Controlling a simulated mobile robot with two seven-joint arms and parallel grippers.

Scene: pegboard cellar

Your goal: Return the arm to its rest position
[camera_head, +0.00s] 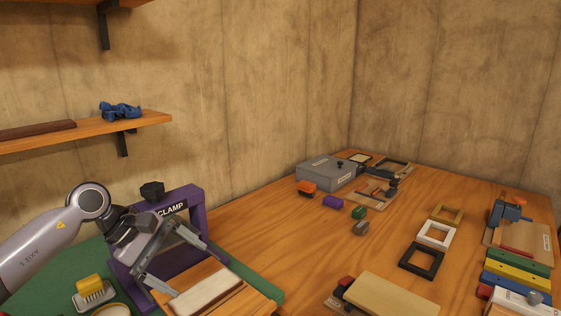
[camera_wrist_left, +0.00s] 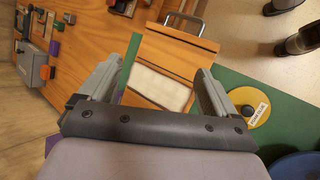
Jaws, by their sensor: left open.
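My left gripper (camera_head: 200,278) comes in from the left in the head view, tilted down over the wooden board (camera_head: 240,300) with a white pad (camera_head: 207,290). Its two fingers are apart. In the wrist view the open left gripper (camera_wrist_left: 160,68) has the white pad (camera_wrist_left: 158,87) and board (camera_wrist_left: 180,55) beyond its fingers, with nothing held between them. I cannot tell how far the fingertips are above the board. My right gripper is in neither view.
A purple clamp frame (camera_head: 190,207) stands right behind my left gripper. A yellow-topped brush (camera_head: 90,285) lies left on the green mat (camera_head: 50,265). A grey box (camera_head: 325,172), small blocks and frames (camera_head: 437,233) sit farther right. A shelf (camera_head: 150,121) hangs above left. The table middle is mostly clear.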

